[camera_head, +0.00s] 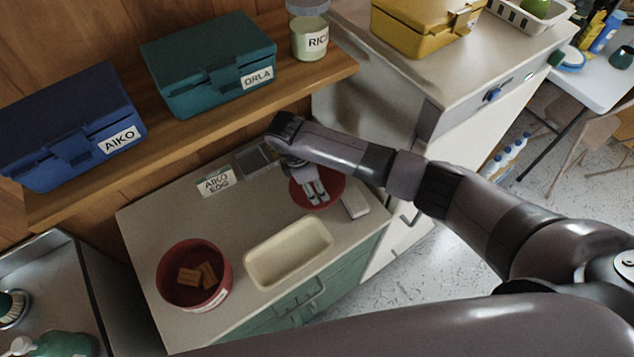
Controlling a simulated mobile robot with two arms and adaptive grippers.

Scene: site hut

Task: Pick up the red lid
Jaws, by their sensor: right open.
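The red lid (335,186) is a round red disc on the grey-beige counter, near its back right part. My right gripper (317,192) is over the lid with its fingers pointing down, open and apparently holding nothing. The fingers and wrist hide part of the lid, and I cannot tell whether the fingertips touch it. A round red tub (166,282), open, with brown blocks inside, stands at the counter's front left. My left gripper is not in view.
A cream tray (252,275) sits on the counter (222,232) between tub and lid. A white card (215,183) and a small pale block (354,205) are near the lid. A wooden shelf (180,140) with blue (60,130) and teal (205,60) boxes overhangs the back.

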